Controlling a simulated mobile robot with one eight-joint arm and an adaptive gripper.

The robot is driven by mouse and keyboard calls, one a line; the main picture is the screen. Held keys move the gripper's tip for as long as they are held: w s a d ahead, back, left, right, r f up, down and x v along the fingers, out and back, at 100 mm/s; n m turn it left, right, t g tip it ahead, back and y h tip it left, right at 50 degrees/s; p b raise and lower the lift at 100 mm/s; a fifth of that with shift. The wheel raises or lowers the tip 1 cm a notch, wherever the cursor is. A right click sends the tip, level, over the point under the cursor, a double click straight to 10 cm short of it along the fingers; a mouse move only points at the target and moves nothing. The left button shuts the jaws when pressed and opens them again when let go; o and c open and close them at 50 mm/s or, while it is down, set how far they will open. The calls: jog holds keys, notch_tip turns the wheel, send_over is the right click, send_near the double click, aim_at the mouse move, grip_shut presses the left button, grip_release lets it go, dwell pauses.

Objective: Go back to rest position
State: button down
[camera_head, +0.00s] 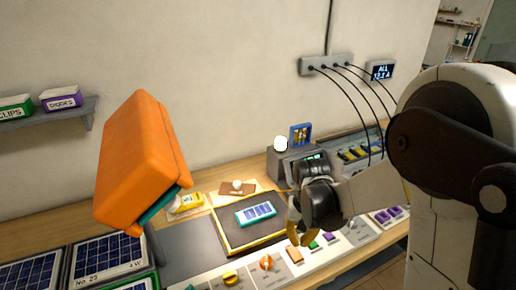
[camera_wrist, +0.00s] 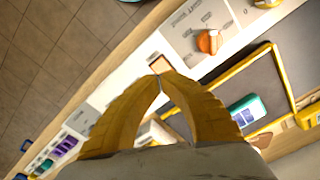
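My gripper (camera_head: 300,238) has yellow fingers and points down over the bench, right of the black mat. In the wrist view its two fingertips (camera_wrist: 160,79) meet, with nothing visible held between them. A small tan block (camera_head: 294,254) sits in the pale parts strip just beyond the fingertips, and it also shows in the wrist view (camera_wrist: 159,64). A teal-edged module with blue cells (camera_head: 256,212) lies on the yellow-framed black mat (camera_head: 222,232), apart from my gripper.
A large orange hooded lamp (camera_head: 140,160) hangs over the left of the bench. A grey tester (camera_head: 283,166) with black cables stands behind my gripper. Dark cell panels (camera_head: 105,258) lie at left. An orange knob (camera_head: 267,263) is on the front strip. A shelf (camera_head: 60,112) holds boxes.

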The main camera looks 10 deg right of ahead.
jog(key=s+r+n+t+b, duration=0.2)
jog(key=s+r+t+b, duration=0.3)
jog(key=s+r, duration=0.6)
jog(key=shift+s+r+t+b, duration=0.25)
jog(key=shift+s+t+b, duration=0.05)
jog(key=shift+s+t, duration=0.65)
jog(key=shift+w, duration=0.1)
